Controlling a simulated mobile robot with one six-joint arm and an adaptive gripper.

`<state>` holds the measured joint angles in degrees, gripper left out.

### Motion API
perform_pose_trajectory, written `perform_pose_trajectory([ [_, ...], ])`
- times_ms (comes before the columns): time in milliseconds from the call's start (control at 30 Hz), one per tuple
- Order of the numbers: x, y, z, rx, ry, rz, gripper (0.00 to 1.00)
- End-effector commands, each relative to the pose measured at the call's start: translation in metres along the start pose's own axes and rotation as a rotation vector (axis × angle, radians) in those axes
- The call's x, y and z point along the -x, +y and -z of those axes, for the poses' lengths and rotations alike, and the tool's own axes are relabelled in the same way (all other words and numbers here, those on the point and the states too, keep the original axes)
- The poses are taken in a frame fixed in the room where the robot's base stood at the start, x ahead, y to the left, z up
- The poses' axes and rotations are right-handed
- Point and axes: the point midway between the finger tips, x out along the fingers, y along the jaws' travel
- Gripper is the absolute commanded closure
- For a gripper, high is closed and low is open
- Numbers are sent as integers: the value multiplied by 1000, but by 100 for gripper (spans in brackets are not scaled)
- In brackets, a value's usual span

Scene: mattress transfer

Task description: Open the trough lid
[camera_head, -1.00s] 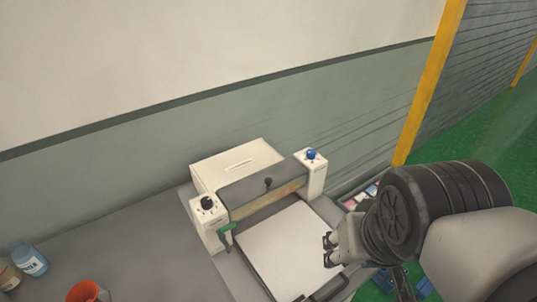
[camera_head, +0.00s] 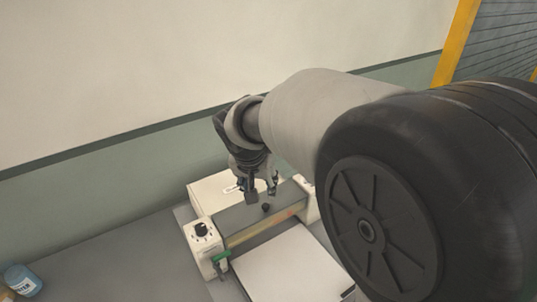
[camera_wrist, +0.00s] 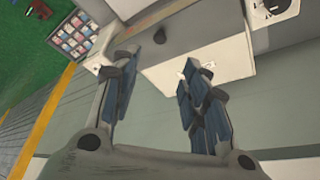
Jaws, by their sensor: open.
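The trough lid (camera_head: 240,217) is a long grey cover across the top of a cream machine (camera_head: 207,232). It looks shut. A small black knob (camera_head: 266,208) stands on the lid. My gripper (camera_head: 262,195) is open and empty, pointing down above the lid, close behind the knob in the head view. In the wrist view the knob (camera_wrist: 160,37) shows between and just beyond my open fingers (camera_wrist: 158,70), with the grey lid (camera_wrist: 195,32) around it. I cannot tell whether a finger touches the lid.
A white sheet (camera_head: 285,265) lies in front of the machine. A blue-labelled bottle (camera_head: 22,281) stands at the lower left. The grey tabletop (camera_head: 110,262) between is clear.

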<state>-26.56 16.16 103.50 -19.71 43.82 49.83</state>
Motion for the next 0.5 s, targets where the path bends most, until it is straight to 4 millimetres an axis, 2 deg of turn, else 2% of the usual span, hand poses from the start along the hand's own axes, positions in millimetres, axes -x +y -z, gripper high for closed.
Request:
perform_pose_trajectory([
  [33, -14, 1, -2, 0, -4, -4, 59],
  [100, -30, 1, -2, 0, -5, -4, 59],
  [500, -114, 1, -2, 0, -4, -2, 59],
])
